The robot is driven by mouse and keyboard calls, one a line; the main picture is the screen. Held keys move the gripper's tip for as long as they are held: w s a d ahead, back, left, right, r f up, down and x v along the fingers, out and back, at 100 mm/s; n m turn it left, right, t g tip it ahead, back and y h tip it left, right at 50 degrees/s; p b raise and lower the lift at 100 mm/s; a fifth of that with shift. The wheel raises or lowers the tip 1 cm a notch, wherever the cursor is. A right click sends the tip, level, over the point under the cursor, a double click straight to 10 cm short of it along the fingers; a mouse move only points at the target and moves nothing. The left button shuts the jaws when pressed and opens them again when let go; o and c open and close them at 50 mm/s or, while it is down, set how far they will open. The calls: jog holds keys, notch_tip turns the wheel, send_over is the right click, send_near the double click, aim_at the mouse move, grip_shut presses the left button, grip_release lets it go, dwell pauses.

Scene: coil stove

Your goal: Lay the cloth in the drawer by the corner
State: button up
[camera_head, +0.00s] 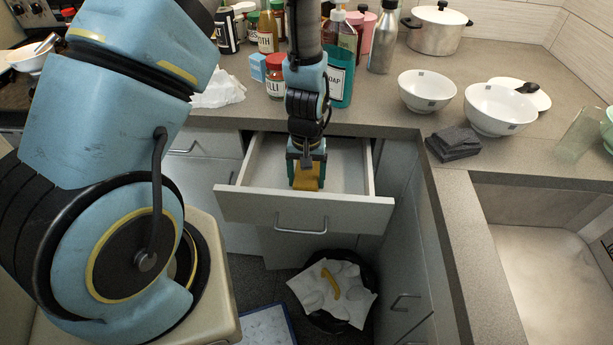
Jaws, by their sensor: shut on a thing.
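The drawer (270,208) is pulled open under the counter, near the inner corner. Its visible floor (345,165) looks bare. My gripper (306,172) points down inside the drawer opening, close behind the front panel. It is shut on a small ochre-yellow piece (306,183), which looks like a folded cloth. I cannot tell whether this piece touches the drawer floor.
Behind the drawer stand a teal soap container (342,80) and several bottles and jars. A lined bin (335,290) stands on the floor below the drawer.

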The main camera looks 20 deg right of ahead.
aim_at(306, 178)
jog(key=o, duration=1.3)
jog(key=shift+f, duration=0.1)
notch_tip(306, 178, up, 12)
jog(key=b, duration=0.3)
jog(key=w+a+r+n, duration=0.1)
jog(key=a+r, duration=0.2)
jog(key=a, duration=0.5)
jog(key=a+r+n+t, duration=0.1)
jog(key=a+r, duration=0.2)
jog(key=a, duration=0.5)
jog(key=w+a+r+n, duration=0.1)
jog(key=a+r, duration=0.2)
jog(key=a, duration=0.5)
jog(key=shift+w+a+n+t, duration=0.3)
jog(key=shift+w+a+n, duration=0.05)
jog(key=shift+n, duration=0.05)
